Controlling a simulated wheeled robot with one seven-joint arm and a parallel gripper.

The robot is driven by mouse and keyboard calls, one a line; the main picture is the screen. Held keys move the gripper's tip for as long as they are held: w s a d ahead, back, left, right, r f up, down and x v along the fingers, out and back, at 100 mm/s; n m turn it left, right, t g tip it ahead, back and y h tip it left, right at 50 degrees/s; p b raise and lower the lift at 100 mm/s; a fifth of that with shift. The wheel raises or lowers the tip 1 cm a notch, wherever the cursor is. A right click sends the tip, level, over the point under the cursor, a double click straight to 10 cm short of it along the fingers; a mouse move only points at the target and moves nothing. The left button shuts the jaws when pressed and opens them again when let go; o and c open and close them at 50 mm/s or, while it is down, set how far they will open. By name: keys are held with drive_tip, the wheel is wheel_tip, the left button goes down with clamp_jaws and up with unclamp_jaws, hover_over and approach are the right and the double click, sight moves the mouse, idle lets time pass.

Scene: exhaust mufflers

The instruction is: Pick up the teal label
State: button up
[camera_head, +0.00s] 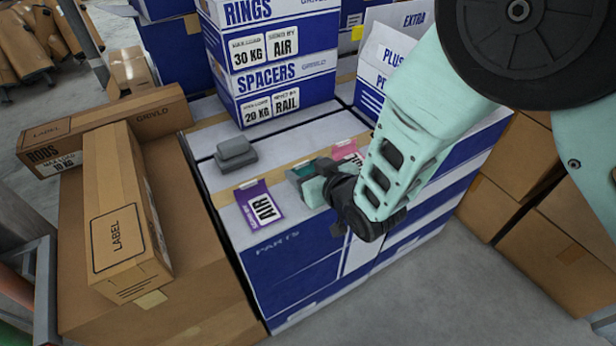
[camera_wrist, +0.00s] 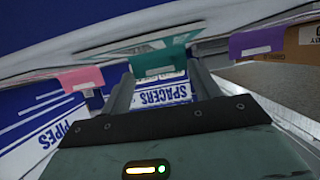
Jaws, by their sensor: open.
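The teal label (camera_wrist: 160,62) is in the upper middle of the wrist view, a flat strip with a pale patch. It lies between a pink label (camera_wrist: 82,79) and a purple label (camera_wrist: 257,42). My gripper (camera_wrist: 160,74) is open; its two dark fingers stand apart on either side of the teal label's middle, with nothing held. Whether they touch the label cannot be told. In the head view my gripper (camera_head: 308,184) is low over the front edge of the blue and white box top and hides much of the teal label.
The purple AIR label (camera_head: 259,204) and pink label (camera_head: 347,153) lie on the same box top. A grey block (camera_head: 235,154) sits behind the purple one. Stacked RINGS and SPACERS boxes (camera_head: 272,55) rise at the back. Cardboard boxes (camera_head: 125,215) stand left; grey floor is clear in front.

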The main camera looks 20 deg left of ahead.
sight(302, 172)
drive_tip(key=x, duration=0.3)
drive_tip(key=shift+w+a, duration=0.1)
drive_tip(key=shift+a, duration=0.15)
drive_tip(key=c, duration=1.1)
drive_tip(key=shift+o, duration=0.2)
